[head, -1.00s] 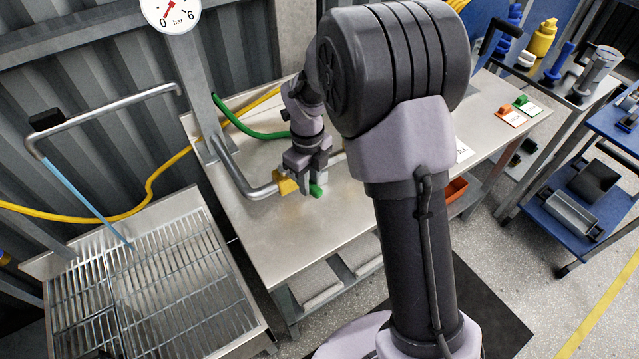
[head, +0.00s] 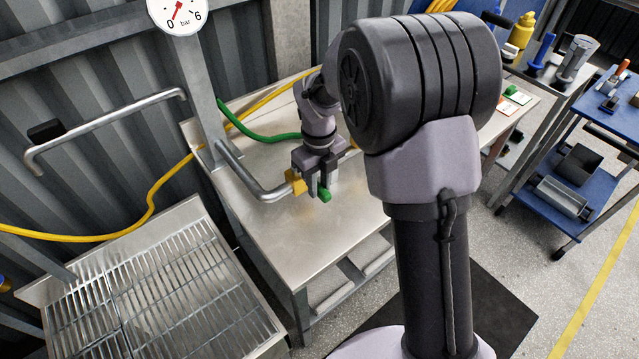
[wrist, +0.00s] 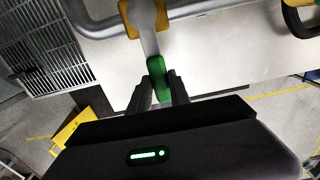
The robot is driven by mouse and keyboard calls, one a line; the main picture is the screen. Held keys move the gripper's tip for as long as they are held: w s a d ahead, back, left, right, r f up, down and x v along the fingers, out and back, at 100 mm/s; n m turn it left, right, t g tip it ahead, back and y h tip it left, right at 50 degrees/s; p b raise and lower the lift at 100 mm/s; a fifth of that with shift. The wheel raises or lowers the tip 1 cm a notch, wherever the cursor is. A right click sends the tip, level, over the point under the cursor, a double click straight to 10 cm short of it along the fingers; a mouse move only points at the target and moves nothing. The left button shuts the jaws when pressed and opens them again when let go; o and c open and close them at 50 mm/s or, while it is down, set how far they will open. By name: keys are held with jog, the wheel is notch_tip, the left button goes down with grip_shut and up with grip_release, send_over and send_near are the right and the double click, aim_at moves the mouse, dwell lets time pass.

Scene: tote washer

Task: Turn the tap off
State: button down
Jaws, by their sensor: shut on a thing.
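The tap has a yellow valve body (head: 294,181) on a grey pipe (head: 245,178) above the steel bench. Its lever ends in a green grip (head: 324,195). In the wrist view the yellow body (wrist: 148,18) is at the top, and the lever runs down from it, across the pipe, to the green grip (wrist: 160,72). My gripper (wrist: 163,92) is shut on the green grip; its fingers hide part of it. In the head view my gripper (head: 318,188) is over the bench beside the valve. The spout (head: 30,165) at the left shows no water stream.
A slatted washing tray (head: 170,290) stands below the spout. A green hose (head: 255,133) and a yellow hose (head: 150,195) run behind. A pressure gauge (head: 177,14) is at the top. The bench front (head: 300,235) is clear. A blue cart (head: 585,200) stands right.

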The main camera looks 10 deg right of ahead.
jog(key=c, duration=1.2)
grip_release()
jog(key=shift+a, duration=0.1)
notch_tip(320, 180, up, 18)
jog(key=p, duration=0.5)
jog(key=shift+f, duration=0.25)
